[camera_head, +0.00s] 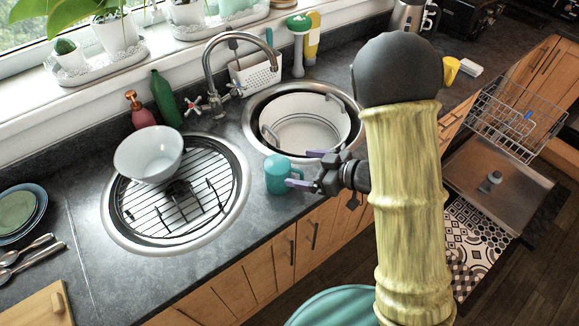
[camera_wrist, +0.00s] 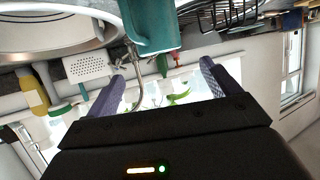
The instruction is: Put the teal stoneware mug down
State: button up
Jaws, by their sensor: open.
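The teal stoneware mug (camera_head: 278,176) looks upright on the dark counter, at the front edge between the two round sinks. Its handle points right, toward my gripper (camera_head: 298,168). My gripper's purple fingers are spread apart at the handle side of the mug. I cannot tell whether a finger touches the handle. The mug's base is hard to see.
The left sink (camera_head: 236,195) carries a wire rack and a white bowl (camera_head: 148,153). The right sink (camera_head: 258,104) holds a white round tub (camera_head: 305,124). A tap (camera_head: 208,75) and bottles stand behind. The counter's front edge is close to the mug.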

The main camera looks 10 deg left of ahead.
jog(key=shift+s+d+r, duration=0.2)
jog(key=shift+d+r, duration=0.05)
jog(key=shift+d, duration=0.3)
dwell(0.4)
jog(key=w+d+r+m+t+h, duration=0.1)
jog(key=w+d+m+t+h, duration=0.1)
jog(key=d+m+h, duration=0.45)
jog(key=w+d+r+m+t+h, duration=0.1)
jog(key=w+d+m+t+h, duration=0.2)
jog(key=d, duration=0.7)
jog(key=s+d+m+g+h, duration=0.1)
jog(key=s+d+m+g, duration=0.1)
jog(key=s, duration=0.5)
jog(key=s+d+r+m+g+h, duration=0.1)
jog(key=s+d+m+g+h, duration=0.1)
jog(key=s, duration=0.5)
jog(key=shift+s+d+m+g, duration=0.2)
jog(key=shift+m+g, duration=0.25)
jog(key=shift+g, duration=0.75)
